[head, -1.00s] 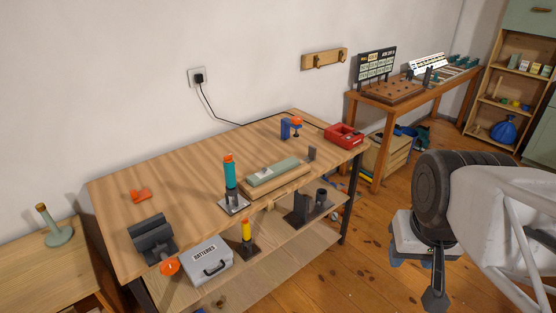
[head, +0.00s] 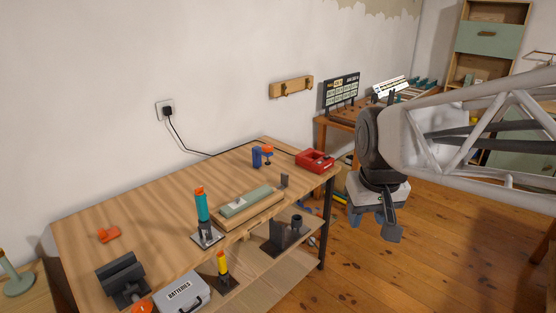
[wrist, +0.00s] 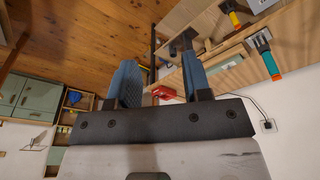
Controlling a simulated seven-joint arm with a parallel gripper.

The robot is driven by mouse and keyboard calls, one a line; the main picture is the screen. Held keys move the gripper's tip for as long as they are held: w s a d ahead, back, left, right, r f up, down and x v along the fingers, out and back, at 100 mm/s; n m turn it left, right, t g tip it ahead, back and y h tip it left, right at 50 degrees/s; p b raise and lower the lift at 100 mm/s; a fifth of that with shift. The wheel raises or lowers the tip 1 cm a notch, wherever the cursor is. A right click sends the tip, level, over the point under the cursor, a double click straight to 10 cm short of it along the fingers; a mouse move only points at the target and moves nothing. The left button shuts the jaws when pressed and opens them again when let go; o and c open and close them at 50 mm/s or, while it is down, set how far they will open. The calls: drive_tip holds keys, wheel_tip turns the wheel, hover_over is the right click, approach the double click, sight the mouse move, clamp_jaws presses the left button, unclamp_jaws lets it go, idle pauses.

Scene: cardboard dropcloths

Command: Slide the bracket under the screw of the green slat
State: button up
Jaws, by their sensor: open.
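The green slat (head: 246,202) lies on a wooden block (head: 226,222) near the front edge of the workbench. A small light mark shows on its top; the screw cannot be made out. A small grey upright piece (head: 285,181) stands just past the slat's right end; it may be the bracket, but I cannot be sure. My gripper (head: 391,229) hangs in the air right of the bench, well apart from the slat. In the wrist view its blue fingers (wrist: 160,82) are spread with nothing between them.
A teal-and-orange tool (head: 202,206) stands left of the slat, a blue clamp (head: 257,158) and red box (head: 315,161) behind. The floor (head: 400,275) under my gripper is clear.

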drive_tip(key=w+a+r+n, duration=0.2)
drive_tip(key=w, duration=1.6)
drive_tip(key=n+g, duration=0.2)
drive_tip(key=n, duration=0.2)
hover_over(285, 174)
drive_tip(key=s+d, duration=0.4)
drive_tip(key=s, duration=1)
wheel_tip(285, 174, down, 14)
drive_tip(key=w+a+f, duration=0.1)
drive_tip(key=w+f, duration=0.3)
drive_tip(key=f, duration=0.1)
drive_tip(key=w+a+f+n, duration=0.1)
drive_tip(key=w+f, duration=0.4)
drive_tip(key=w+a+f+n, duration=0.1)
drive_tip(key=w+a+f, duration=0.1)
drive_tip(key=w+f, duration=0.2)
drive_tip(key=shift+w+f, duration=0.3)
drive_tip(key=shift+f, duration=0.2)
drive_tip(key=shift+w+a+f, duration=0.15)
drive_tip(key=shift+f, duration=0.1)
drive_tip(key=shift+f, duration=1.25)
drive_tip(key=shift+f, duration=0.1)
